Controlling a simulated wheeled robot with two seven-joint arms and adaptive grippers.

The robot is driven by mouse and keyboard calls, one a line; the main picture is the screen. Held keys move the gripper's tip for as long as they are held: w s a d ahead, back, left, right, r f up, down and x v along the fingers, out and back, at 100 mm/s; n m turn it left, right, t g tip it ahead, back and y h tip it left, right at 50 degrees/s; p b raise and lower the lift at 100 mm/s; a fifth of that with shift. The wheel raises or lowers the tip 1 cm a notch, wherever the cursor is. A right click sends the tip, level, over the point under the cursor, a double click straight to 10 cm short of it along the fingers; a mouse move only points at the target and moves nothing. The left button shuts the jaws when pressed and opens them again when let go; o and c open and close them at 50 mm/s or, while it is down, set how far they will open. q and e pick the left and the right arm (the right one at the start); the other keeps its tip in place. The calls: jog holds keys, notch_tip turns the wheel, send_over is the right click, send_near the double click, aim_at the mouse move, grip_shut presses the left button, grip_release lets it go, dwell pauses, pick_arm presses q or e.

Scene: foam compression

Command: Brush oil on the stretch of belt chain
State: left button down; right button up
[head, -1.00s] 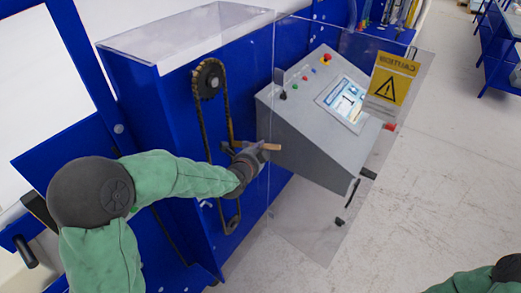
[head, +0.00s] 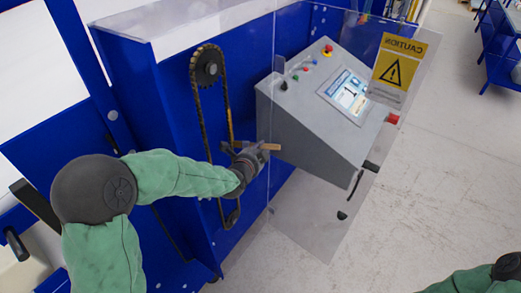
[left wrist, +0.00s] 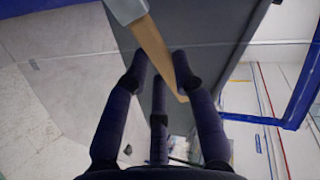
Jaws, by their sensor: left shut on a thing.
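The belt chain (head: 204,122) is a dark brown loop on the blue machine's side, running from an upper sprocket (head: 208,66) down to a lower one. My left gripper (head: 257,152) is in front of the chain's right strand, at about the middle of its height. It is shut on a brush with a wooden handle (head: 272,147), whose handle end points right. In the left wrist view the handle (left wrist: 153,45) lies between the fingers, and a grey metal ferrule (left wrist: 126,9) shows at the top. The bristles are hidden, so contact with the chain cannot be told. My right gripper is out of view.
A clear guard panel (head: 310,225) with a yellow caution sign (head: 395,72) stands close to the right of my left gripper. Behind it is a grey control console (head: 305,115) with buttons and a screen. The floor (head: 430,200) at right is open.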

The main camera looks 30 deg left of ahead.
pick_arm(q)
notch_tip(320, 180, up, 14)
jog(key=p, duration=1.2)
jog(key=shift+r+p, duration=0.25)
jog(key=shift+p, duration=0.1)
dwell(1.8)
jog(key=shift+d, duration=0.1)
jog(key=shift+s+d+p, duration=0.2)
jog(key=shift+d+p, duration=1.8)
jog(key=shift+d, duration=0.9)
jog(key=shift+d, duration=0.1)
